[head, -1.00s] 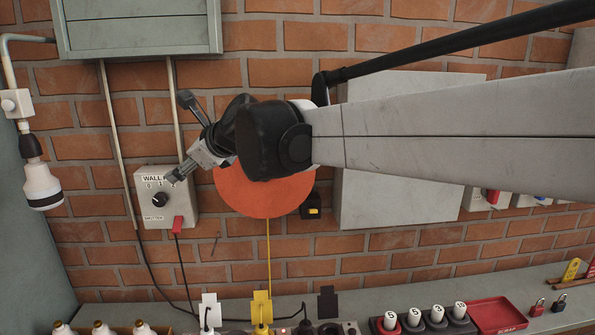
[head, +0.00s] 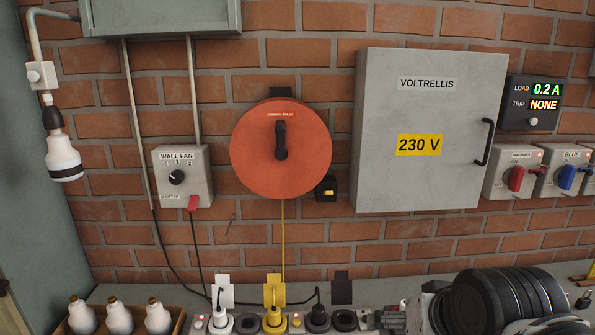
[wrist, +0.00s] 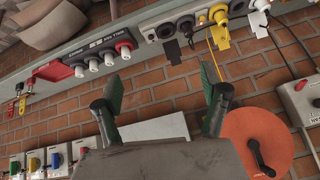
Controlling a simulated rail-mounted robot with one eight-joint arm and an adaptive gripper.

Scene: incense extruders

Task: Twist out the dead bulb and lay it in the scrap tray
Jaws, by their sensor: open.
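A white bulb (head: 63,157) with a dark band hangs base-up from a dark socket (head: 52,117) on a wall pipe at the far left of the head view. It looks unlit. A red tray (wrist: 46,72) shows at the left of the wrist view; in the head view my arm hides that stretch of the bench. My gripper (wrist: 160,88) is open and empty, with its two green-tipped fingers wide apart. It is low over the right part of the bench, far from the hanging bulb.
Several white bulbs stand in a wooden box (head: 175,327) at bottom left. Plugs and sockets (head: 270,322) line the bench. A wall fan switch (head: 183,177), an orange reel (head: 281,148) and a grey cabinet (head: 430,130) are on the brick wall. Space before the hanging bulb is clear.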

